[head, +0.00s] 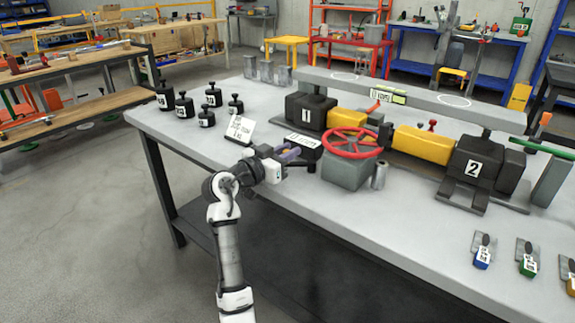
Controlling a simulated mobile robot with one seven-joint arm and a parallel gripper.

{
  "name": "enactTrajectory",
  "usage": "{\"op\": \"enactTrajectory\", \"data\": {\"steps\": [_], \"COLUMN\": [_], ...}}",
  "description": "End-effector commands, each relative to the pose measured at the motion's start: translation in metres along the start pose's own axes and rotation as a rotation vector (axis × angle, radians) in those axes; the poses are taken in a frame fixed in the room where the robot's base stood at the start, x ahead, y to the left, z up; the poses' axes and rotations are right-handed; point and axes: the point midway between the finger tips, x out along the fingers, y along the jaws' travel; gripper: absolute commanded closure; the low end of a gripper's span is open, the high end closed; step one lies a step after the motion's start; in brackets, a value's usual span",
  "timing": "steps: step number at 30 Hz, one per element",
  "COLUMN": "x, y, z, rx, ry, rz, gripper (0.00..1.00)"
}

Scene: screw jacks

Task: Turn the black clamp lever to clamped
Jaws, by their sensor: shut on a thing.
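My gripper (294,157) reaches in from the lower left to the left side of the red handwheel (352,142). It is shut on a small dark piece at its fingertips, which appears to be the black clamp lever (311,167). The fingers and wrist hide most of this lever, so its angle cannot be read. The handwheel sits on a grey block (346,172). Behind it stand black jack 1 (306,111) and, to the right, black jack 2 (474,168), with yellow parts between them.
Several black weights (184,106) and a white sign (239,129) stand left on the grey table (400,215). A small grey cylinder (379,175) is right of the handwheel block. Coloured tags (482,252) lie at the right. The front middle of the tabletop is clear.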

Motion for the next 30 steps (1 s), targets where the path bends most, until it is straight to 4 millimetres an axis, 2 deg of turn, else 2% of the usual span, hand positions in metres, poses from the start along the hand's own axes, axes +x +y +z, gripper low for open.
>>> {"op": "enactTrajectory", "data": {"steps": [20, 21, 24, 30], "x": [0.0035, 0.0035, 0.0035, 0.0033], "y": [-0.0032, -0.0032, -0.0031, -0.0028], "z": [0.0006, 0.0007, 0.0006, 0.0004], "rx": [-0.003, -0.003, -0.003, -0.002], "ry": [-0.002, -0.002, -0.002, -0.001], "rz": [0.057, 0.056, 0.057, 0.057], "gripper": [1.00, 0.74, 0.61, 0.59]}}
